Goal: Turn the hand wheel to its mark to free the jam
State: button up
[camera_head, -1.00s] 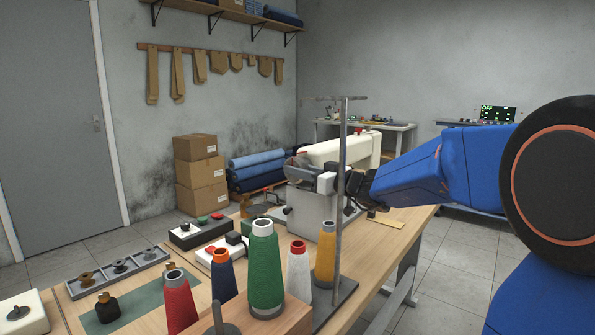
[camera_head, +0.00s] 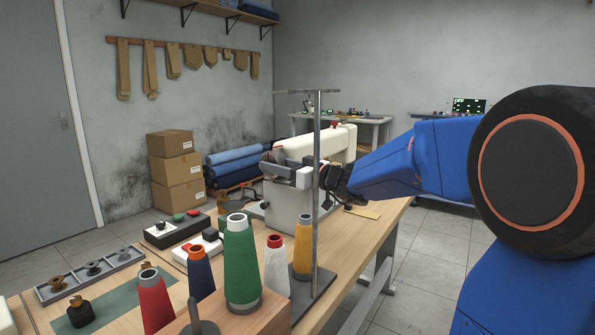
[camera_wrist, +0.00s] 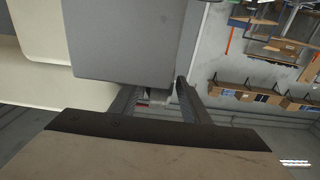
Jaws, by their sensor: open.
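The white sewing machine (camera_head: 330,143) stands on the wooden table, with a grey housing (camera_head: 290,205) at its near end. In the wrist view a large grey block (camera_wrist: 150,40) fills the top centre beside the cream machine body (camera_wrist: 35,90). My gripper (camera_head: 330,178) is at the machine's near right end, partly behind the thread stand pole. In the wrist view my gripper (camera_wrist: 158,95) is open, its two dark fingers apart close to the grey block. I cannot make out the hand wheel or its mark clearly, and contact cannot be told.
A thin metal thread stand (camera_head: 316,200) rises just in front of the machine. Green (camera_head: 241,265), red, blue, white and yellow thread cones crowd the near table. A control box (camera_head: 173,232) with buttons sits left. Open floor (camera_head: 430,270) lies to the right.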

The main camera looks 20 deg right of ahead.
jog(key=v, duration=1.6)
jog(key=shift+s+d, duration=0.2)
jog(key=shift+s, duration=0.1)
jog(key=shift+s+f, duration=0.1)
jog(key=shift+f, duration=0.05)
